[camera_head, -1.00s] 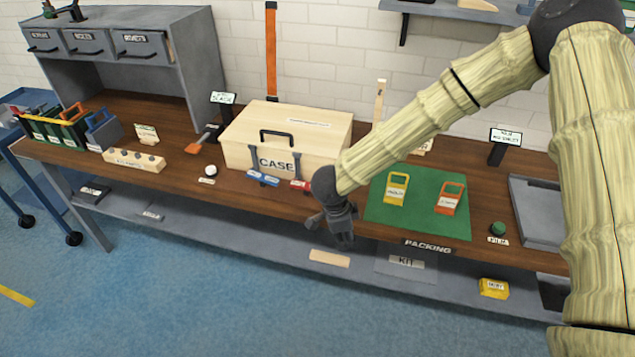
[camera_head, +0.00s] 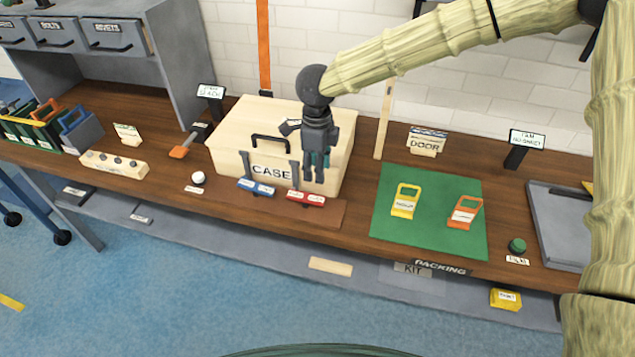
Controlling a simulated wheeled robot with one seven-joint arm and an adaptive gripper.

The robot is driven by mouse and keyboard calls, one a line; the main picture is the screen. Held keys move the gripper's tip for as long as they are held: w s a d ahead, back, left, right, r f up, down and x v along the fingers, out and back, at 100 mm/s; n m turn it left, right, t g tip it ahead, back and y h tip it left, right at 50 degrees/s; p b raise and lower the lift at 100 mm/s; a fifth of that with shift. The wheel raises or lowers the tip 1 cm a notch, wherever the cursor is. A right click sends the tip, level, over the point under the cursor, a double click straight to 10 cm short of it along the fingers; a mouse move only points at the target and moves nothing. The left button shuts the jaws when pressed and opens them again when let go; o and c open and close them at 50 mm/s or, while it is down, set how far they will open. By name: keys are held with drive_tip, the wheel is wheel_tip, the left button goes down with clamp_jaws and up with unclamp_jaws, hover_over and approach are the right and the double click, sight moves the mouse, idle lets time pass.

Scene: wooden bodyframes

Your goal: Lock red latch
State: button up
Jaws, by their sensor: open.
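A pale wooden case (camera_head: 232,130) marked CASE stands on the bench with its lid down. It has a dark handle and two dark upright straps on its front. The red latch (camera_head: 305,198) lies low at the front right of the case, with a pale label on it. A blue latch (camera_head: 257,187) lies to its left. My gripper (camera_head: 315,182) points down in front of the right part of the case, just above the red latch in the picture. It is open and appears empty. It hides part of the case front. I cannot tell whether it touches the latch.
A green mat (camera_head: 430,233) with a yellow-framed tag (camera_head: 405,202) and an orange-framed tag (camera_head: 464,213) lies to the right. A white ball (camera_head: 198,177) sits to the left. An upright wooden stick (camera_head: 383,120) stands right of the case. Bench top between case and mat is clear.

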sight(317, 199)
wheel_tip(317, 199, down, 11)
drive_tip(key=shift+r+p, duration=0.2)
drive_tip(key=shift+p, duration=1)
